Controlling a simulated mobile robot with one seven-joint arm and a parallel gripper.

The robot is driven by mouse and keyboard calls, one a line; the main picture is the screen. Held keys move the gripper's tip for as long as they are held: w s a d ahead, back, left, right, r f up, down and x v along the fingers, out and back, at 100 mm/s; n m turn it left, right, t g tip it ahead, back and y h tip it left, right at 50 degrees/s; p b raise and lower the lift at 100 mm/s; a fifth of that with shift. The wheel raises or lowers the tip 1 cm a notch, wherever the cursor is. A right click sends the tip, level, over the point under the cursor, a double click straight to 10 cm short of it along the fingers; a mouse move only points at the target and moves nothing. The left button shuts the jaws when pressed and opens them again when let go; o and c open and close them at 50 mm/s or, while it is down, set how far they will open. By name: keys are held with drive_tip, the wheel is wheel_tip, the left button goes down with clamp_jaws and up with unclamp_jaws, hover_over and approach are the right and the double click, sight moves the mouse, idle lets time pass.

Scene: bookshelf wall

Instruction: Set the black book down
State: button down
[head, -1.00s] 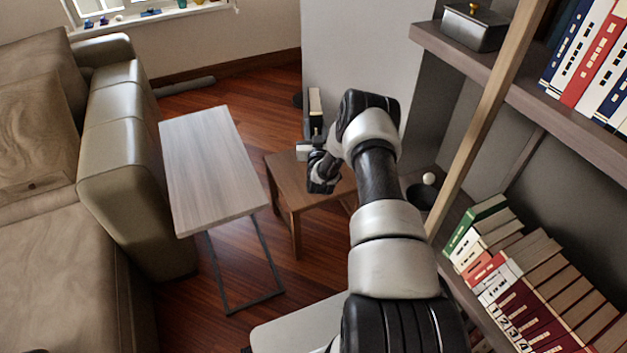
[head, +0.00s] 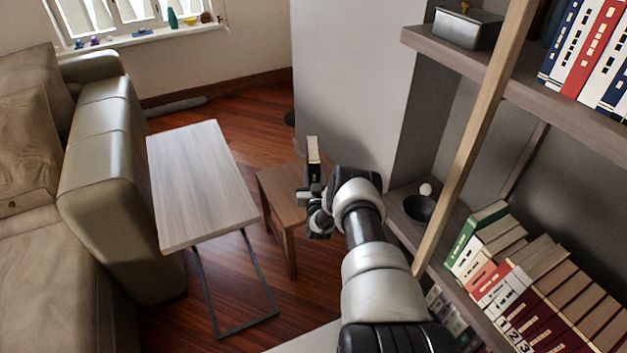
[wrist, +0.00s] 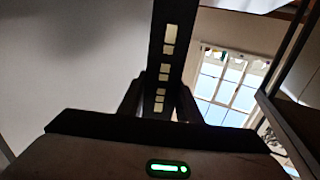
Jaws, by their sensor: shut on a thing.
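The black book (head: 313,157) stands upright in my gripper (head: 314,186), its pale page edges facing up in the head view. In the wrist view the book (wrist: 168,55) rises between the two fingers, with a row of pale marks on its dark side. My gripper (wrist: 160,108) is shut on its lower part. In the head view the book and gripper overlap the right part of a small brown wooden table (head: 278,190). My wrist and arm hide part of that table. I cannot tell the height of the book above it.
A pale-topped side table (head: 200,185) stands left of the brown table, beside a beige sofa (head: 95,150). A bookshelf (head: 560,120) with rows of books is at the right. A dark bowl (head: 419,208) sits on its lower shelf. A grey wall (head: 345,80) rises behind the book.

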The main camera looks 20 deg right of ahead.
drive_tip(key=shift+w+f, duration=0.1)
drive_tip(key=shift+f, duration=0.95)
drive_tip(key=c, duration=1.3)
unclamp_jaws()
drive_tip(key=shift+f, duration=0.25)
drive_tip(key=shift+r, duration=0.15)
drive_tip(key=shift+s+a+r, duration=0.1)
drive_tip(key=shift+s+a, duration=0.05)
drive_tip(key=shift+s, duration=0.25)
drive_tip(key=p+v, duration=0.3)
drive_tip(key=v, duration=0.8)
drive_tip(key=shift+s+p, duration=0.2)
drive_tip(key=shift+p, duration=0.2)
